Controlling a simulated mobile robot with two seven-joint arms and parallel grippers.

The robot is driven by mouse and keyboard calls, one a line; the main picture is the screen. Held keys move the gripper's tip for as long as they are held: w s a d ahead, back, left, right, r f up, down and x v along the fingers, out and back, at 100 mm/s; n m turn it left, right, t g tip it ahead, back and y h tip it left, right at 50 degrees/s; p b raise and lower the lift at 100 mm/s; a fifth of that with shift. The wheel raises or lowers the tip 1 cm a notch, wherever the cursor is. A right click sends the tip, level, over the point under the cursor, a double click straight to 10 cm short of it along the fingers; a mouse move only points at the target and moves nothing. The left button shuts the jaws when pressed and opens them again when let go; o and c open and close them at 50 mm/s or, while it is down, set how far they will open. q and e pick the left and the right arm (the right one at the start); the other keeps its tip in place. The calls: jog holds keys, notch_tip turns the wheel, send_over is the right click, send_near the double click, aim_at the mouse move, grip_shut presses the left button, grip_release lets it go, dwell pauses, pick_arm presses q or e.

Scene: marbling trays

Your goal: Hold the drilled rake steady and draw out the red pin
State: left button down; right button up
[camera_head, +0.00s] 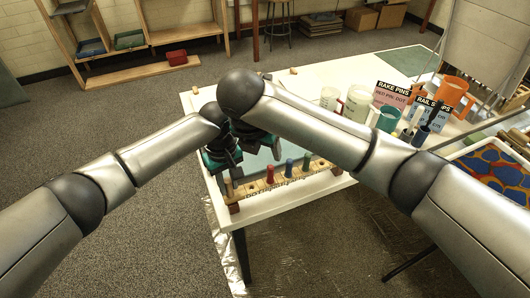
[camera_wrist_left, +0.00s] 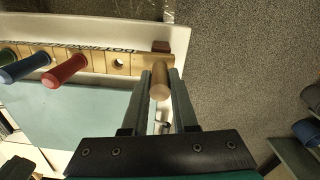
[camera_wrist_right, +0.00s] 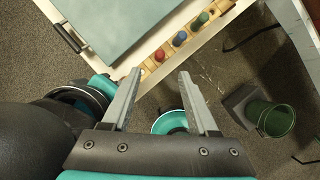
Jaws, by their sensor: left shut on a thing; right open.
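The drilled rake (camera_head: 250,187) is a light wooden bar with dark lettering along the front edge of the white table. The red pin (camera_head: 270,174) stands in it; it also shows in the left wrist view (camera_wrist_left: 65,71) and the right wrist view (camera_wrist_right: 160,55). My left gripper (camera_wrist_left: 160,78) is shut on the wooden peg (camera_wrist_left: 160,86) at the rake's end. An empty hole (camera_wrist_left: 118,63) lies between peg and red pin. My right gripper (camera_wrist_right: 161,76) is open and empty, the red pin beyond its fingertips. In the head view my arms partly hide both grippers.
A blue pin (camera_wrist_right: 180,38) and a green pin (camera_wrist_right: 203,18) stand beyond the red one. A grey-blue tray (camera_wrist_right: 115,22) lies just behind the rake. Cups, two signs (camera_head: 391,96) and a marbled sheet (camera_head: 495,170) are at the right. A green bin (camera_wrist_right: 270,118) stands on the floor.

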aim_at(270, 167)
jog(key=x, duration=1.2)
jog(key=shift+s, duration=0.15)
grip_shut()
dwell(0.8)
dwell(1.3)
